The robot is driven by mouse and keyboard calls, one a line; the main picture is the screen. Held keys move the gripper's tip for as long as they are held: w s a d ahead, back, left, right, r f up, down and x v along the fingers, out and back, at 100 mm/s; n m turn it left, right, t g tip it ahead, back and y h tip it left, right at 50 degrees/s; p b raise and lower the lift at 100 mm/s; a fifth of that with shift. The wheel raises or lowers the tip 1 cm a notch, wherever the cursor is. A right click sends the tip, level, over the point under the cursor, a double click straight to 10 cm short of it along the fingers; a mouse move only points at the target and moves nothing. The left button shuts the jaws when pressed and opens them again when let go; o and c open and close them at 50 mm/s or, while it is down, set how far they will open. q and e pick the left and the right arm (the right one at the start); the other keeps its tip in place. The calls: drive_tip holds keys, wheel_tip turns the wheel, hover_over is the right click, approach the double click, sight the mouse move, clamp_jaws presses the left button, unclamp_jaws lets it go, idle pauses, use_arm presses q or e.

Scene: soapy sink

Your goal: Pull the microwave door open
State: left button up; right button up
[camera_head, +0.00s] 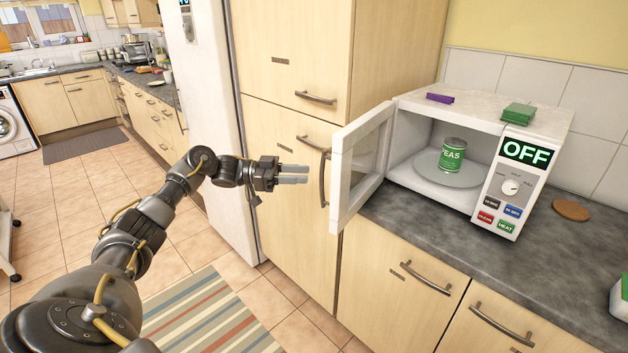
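The white microwave (478,152) stands on the dark counter at the right. Its door (360,165) is swung wide open to the left and sticks out past the counter's front edge. Inside, a green PEAS can (452,155) stands upright on the round turntable (443,174). The microwave's display reads OFF. My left gripper (294,174) is left of the door, apart from it, in front of a tall cupboard. Its two grey fingers point right and lie close together; whether there is a gap between them is unclear. It holds nothing visible. My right gripper is out of view.
A purple block (439,98) and green pads (518,114) lie on top of the microwave. A brown round coaster (571,210) lies on the counter to its right. The tall cupboard (285,130) with bar handles stands behind my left gripper. A striped rug (205,320) covers the floor below.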

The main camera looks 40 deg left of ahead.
use_arm(q)
drive_tip(key=shift+b+v, duration=0.65)
drive_tip(key=shift+v, duration=1.95)
